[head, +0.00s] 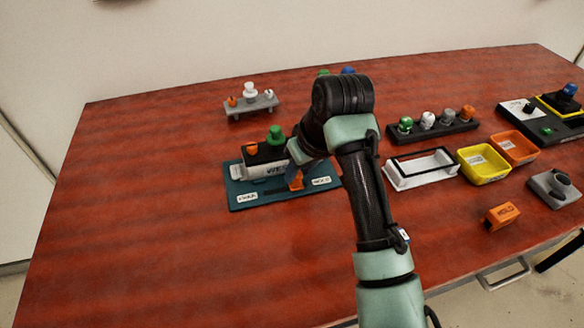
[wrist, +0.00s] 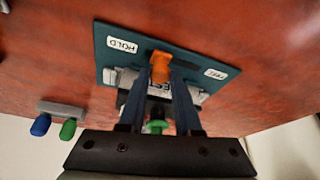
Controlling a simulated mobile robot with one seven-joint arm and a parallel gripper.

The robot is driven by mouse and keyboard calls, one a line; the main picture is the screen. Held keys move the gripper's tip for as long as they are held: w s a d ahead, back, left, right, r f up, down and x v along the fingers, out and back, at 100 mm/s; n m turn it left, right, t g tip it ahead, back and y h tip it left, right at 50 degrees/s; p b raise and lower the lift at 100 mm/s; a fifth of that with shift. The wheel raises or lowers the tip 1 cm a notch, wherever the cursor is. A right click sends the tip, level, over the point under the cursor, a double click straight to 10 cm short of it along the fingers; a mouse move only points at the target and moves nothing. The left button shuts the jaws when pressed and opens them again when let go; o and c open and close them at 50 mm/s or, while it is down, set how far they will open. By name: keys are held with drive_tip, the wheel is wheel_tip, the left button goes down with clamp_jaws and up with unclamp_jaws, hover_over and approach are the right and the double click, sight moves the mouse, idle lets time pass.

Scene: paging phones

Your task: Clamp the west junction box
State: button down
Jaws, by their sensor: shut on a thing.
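The west junction box (head: 262,170) is a pale box with a dark top, on a teal base plate (head: 238,204). A green knob (head: 275,134) and an orange knob (head: 252,148) stand on it. The plate has a FREE label at its left and a HOLD label (head: 321,181) at its right; both also show in the wrist view. An orange lever (wrist: 160,66) rises from the plate, nearer HOLD than FREE. My gripper (wrist: 164,78) is shut on this lever, one finger on each side. In the wrist view the fingers hide much of the box.
A grey rack (head: 252,106) stands at the back left. To the right are a black rack (head: 433,131) of knobs, a white frame (head: 422,183), a yellow bin (head: 484,178), an orange bin (head: 514,162) and a loose orange block (head: 501,216). The front left table is clear.

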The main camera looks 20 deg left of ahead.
drive_tip(key=c, duration=0.6)
unclamp_jaws()
drive_tip(key=shift+w+d, duration=0.15)
drive_tip(key=shift+d, duration=0.15)
drive_tip(key=shift+a, duration=0.1)
drive_tip(key=shift+r, duration=0.1)
drive_tip(key=p+v, duration=0.1)
drive_tip(key=v, duration=1.1)
drive_tip(key=shift+s+r+p, duration=0.25)
drive_tip(key=shift+r+p, duration=0.05)
drive_tip(key=shift+r, duration=0.05)
